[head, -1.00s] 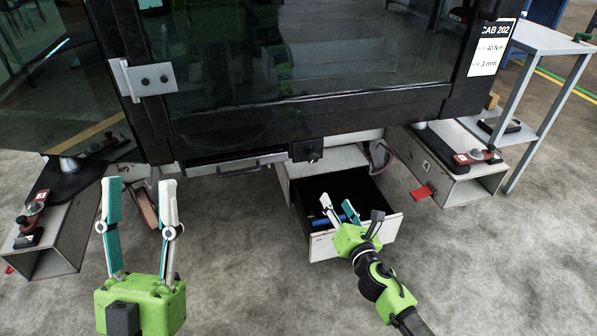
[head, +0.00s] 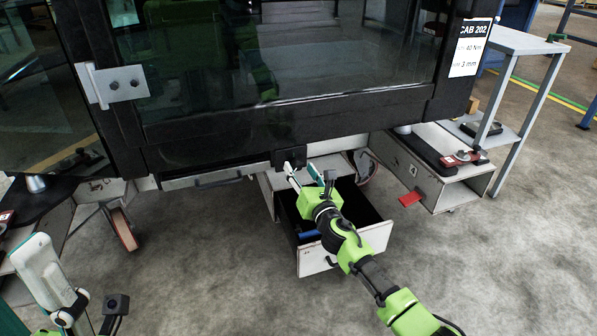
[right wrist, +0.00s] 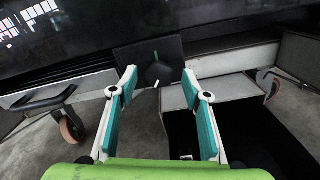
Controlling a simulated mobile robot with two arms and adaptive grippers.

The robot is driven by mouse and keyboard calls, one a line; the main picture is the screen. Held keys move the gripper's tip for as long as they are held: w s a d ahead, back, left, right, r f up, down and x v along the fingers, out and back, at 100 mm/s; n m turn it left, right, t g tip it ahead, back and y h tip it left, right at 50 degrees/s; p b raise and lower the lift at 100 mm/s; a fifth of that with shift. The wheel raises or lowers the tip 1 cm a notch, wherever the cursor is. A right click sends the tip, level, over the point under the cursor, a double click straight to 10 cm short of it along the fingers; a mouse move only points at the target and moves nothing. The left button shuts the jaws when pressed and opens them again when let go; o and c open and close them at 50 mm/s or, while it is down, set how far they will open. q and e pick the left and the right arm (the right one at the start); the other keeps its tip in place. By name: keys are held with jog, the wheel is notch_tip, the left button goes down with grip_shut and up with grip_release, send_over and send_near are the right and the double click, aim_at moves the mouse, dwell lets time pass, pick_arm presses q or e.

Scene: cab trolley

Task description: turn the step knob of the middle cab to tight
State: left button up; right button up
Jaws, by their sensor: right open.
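The middle cab's step knob is a dark knob (right wrist: 157,72) on a black square plate (right wrist: 124,58) below the cab door. A green mark shows above the knob on the plate and a short white mark below it. In the head view the plate (head: 290,157) is partly behind my fingertips. My right gripper (right wrist: 158,82) is open and empty, its fingers pointing at the plate with the knob between them in the picture; I see no contact. It also shows in the head view (head: 301,170). My left gripper (head: 45,272) is partly cut off at lower left.
An open drawer (head: 345,242) with a blue item inside stands below my right gripper. A caster wheel (head: 124,230) and a handle bar (head: 218,180) are left of it.

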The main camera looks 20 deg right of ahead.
jog(key=shift+w, duration=1.05)
jog(key=c, duration=1.1)
